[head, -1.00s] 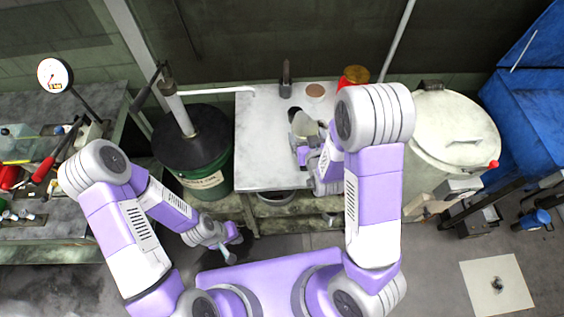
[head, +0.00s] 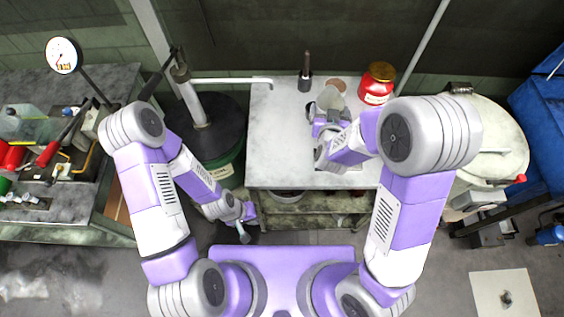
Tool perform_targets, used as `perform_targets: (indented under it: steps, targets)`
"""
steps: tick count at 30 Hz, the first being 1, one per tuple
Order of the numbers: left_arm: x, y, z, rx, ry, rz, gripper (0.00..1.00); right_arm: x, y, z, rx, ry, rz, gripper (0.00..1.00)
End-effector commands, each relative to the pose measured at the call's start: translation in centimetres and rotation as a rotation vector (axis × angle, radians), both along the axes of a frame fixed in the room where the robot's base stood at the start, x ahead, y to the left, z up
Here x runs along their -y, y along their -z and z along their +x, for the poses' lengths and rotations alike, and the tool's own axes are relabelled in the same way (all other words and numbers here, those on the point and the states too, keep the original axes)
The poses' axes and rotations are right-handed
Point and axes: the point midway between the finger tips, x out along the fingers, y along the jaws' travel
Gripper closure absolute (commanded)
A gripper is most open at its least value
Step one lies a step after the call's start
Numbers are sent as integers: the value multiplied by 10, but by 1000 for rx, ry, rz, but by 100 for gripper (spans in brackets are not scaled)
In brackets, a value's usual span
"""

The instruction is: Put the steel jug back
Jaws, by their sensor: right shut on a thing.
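The steel jug (head: 328,98) is a pale grey vessel over the rear part of the light bench top (head: 280,150). My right gripper (head: 322,119) is shut on it from the near side. The arm and gripper hide the jug's lower part, so I cannot tell whether it touches the bench. A round brown disc (head: 336,84) lies just behind the jug and is partly covered by it in the picture. My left gripper (head: 246,226) hangs in front of the bench, away from the jug; its fingers are too small to read.
A red jar (head: 376,84) stands right of the jug, and a dark upright cylinder (head: 305,76) stands left behind it. A pump drum (head: 215,130) with a spout is left of the bench. A pale lidded drum (head: 495,140) is at right. The bench's left part is clear.

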Motion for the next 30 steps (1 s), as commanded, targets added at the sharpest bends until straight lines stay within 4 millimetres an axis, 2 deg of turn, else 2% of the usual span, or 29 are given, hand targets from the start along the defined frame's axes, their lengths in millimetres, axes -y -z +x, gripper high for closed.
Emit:
perform_targets:
  steps: [1,5,11,14,21,26,30]
  targets:
    - [0,9,0,0,0,0,100,-10,-4,3,10,16,4,78]
    - [0,20,0,0,0,0,100,-28,-13,3,7,70,3,78]
    - [0,40,0,0,0,0,100,-63,-23,-7,6,153,2,78]
    - [0,51,0,0,0,0,100,-85,-25,-20,5,195,2,78]
    - [0,74,0,0,0,0,100,-135,-21,-64,2,260,-3,78]
    - [0,79,0,0,0,0,100,-149,-18,-81,1,273,-3,78]
    - [0,86,0,0,0,0,100,-151,-5,-84,0,276,-5,78]
